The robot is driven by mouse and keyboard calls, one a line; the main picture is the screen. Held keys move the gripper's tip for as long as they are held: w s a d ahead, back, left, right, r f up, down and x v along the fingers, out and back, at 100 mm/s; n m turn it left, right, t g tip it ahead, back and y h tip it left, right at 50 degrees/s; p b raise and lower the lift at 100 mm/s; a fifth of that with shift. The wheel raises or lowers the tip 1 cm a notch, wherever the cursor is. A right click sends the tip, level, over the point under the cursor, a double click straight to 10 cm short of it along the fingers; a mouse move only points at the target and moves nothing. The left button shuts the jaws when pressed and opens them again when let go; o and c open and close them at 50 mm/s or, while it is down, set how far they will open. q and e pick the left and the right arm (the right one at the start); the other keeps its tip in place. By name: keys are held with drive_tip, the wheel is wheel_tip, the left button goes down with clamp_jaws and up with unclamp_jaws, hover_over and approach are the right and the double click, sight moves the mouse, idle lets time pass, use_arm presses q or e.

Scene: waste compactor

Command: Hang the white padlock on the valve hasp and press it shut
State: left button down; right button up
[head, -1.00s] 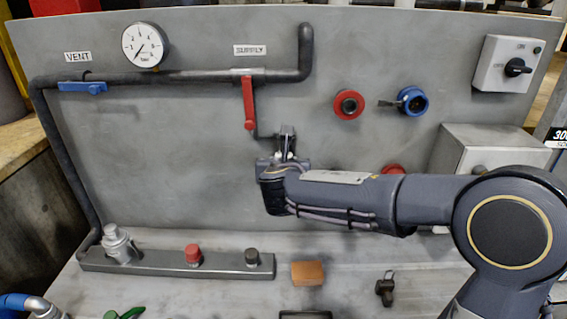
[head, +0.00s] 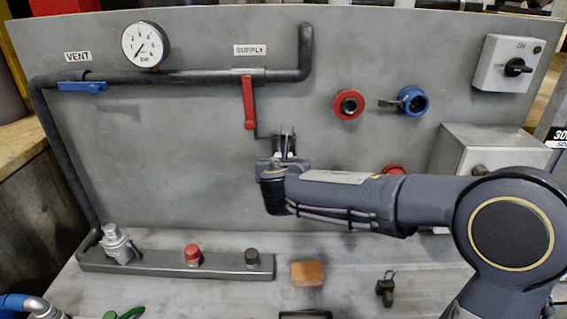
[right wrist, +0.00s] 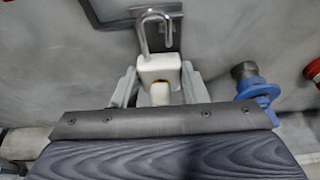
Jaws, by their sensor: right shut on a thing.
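The white padlock (right wrist: 160,72) is upright between the fingers of my right gripper (right wrist: 158,92) in the right wrist view. Its steel shackle (right wrist: 143,36) points up, and its short leg seems to end free above the body. A grey metal plate (right wrist: 122,38) is right behind the shackle; I cannot tell whether the shackle passes through it. In the head view my right gripper (head: 285,145) is just below and right of the red supply valve handle (head: 249,103), beside a thin dark bracket (head: 262,134). The padlock is too small to make out there. My left gripper is out of view.
A red ring fitting (head: 348,104) and a blue one with a key (head: 412,101) are on the panel to the right. A bar with buttons (head: 222,265), an orange block (head: 307,273) and a small dark padlock-like item (head: 385,289) are below.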

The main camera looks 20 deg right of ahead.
drive_tip(key=shift+w+d+p, duration=0.1)
drive_tip(key=shift+w+d, duration=0.1)
drive_tip(key=shift+w, duration=0.45)
drive_tip(key=shift+w+d+p, duration=0.15)
drive_tip(key=shift+w+d, duration=0.05)
drive_tip(key=shift+w, duration=0.5)
drive_tip(key=shift+w+d+p, duration=0.1)
drive_tip(key=shift+w+d, duration=0.1)
drive_tip(key=shift+w, duration=0.45)
drive_tip(key=shift+f, duration=0.15)
idle(0.6)
drive_tip(key=o, duration=1)
drive_tip(key=shift+c, duration=0.2)
drive_tip(key=shift+c, duration=0.4)
drive_tip(key=shift+v, duration=3.55)
